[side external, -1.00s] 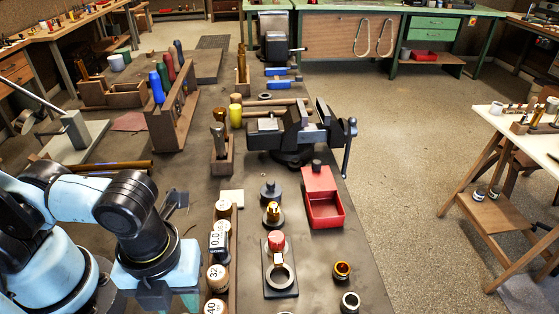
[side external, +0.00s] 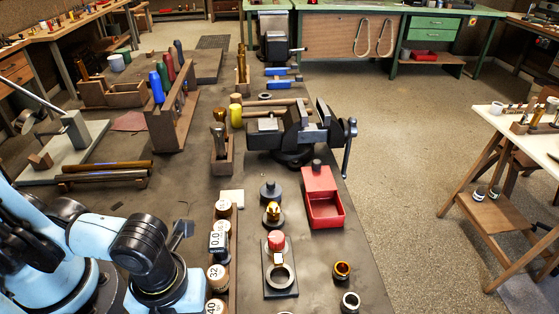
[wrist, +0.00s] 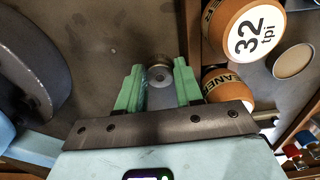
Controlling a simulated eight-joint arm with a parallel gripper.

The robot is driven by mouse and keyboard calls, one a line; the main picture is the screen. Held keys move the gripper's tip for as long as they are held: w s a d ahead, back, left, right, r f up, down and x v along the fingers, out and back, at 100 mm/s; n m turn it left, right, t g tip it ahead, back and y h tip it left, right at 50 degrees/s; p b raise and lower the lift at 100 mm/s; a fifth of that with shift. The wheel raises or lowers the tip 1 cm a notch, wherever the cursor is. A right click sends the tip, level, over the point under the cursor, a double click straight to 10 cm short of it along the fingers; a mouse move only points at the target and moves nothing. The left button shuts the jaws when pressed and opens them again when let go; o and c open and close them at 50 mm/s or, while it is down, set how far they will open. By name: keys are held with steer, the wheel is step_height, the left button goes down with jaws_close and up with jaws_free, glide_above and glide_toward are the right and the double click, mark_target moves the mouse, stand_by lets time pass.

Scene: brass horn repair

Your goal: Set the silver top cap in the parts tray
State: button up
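My gripper (wrist: 158,68) is open in the wrist view, its two green fingers spread apart. A small round silver piece (wrist: 159,77), which looks like the silver top cap, shows in the gap between the fingertips, with a gap visible on each side. Whether it is level with the fingers I cannot tell. The red parts tray (side external: 341,218) stands on the bench right of centre in the side view and looks empty. In that view my arm fills the lower left, and the fingers and the silver piece are hidden.
Beside the right finger stand cleaner containers, one marked 32 tpi (wrist: 258,35); they form a row (side external: 216,277) in the side view. Between that row and the tray stand a black fixture (side external: 281,288) and small posts. A vise (side external: 300,132) stands behind the tray.

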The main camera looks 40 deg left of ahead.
jaws_close()
steer(key=shift+r, duration=0.2)
stand_by(0.4)
